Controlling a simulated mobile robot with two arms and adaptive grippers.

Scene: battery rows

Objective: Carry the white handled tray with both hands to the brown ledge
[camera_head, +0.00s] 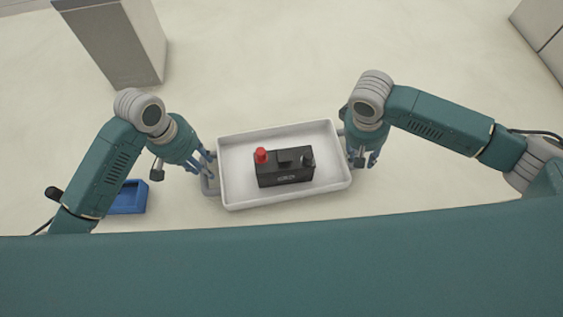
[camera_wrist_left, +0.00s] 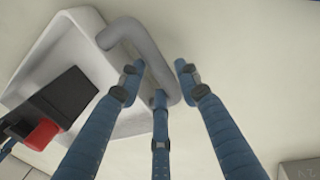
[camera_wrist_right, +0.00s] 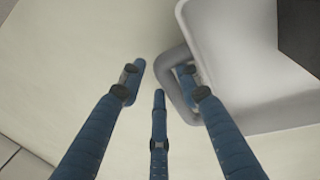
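The white tray (camera_head: 284,133) lies in the middle of the head view, a black box-shaped battery (camera_head: 288,176) with a red knob inside it. My left gripper (camera_head: 203,160) is at the tray's left handle (camera_head: 208,187). In the left wrist view its fingers (camera_wrist_left: 160,82) are apart and straight, with one over the loop of the grey handle (camera_wrist_left: 148,45). My right gripper (camera_head: 365,159) is at the right handle. In the right wrist view its fingers (camera_wrist_right: 160,85) are apart, one overlapping the handle (camera_wrist_right: 172,68). Neither hand visibly closes around its bar. The brown ledge is not in view.
A blue open bin (camera_head: 128,198) sits at the left, partly behind my left arm. A grey block (camera_head: 122,45) stands at the upper left. Another grey block (camera_head: 545,30) shows at the upper right corner. The pale surface beyond the tray is clear.

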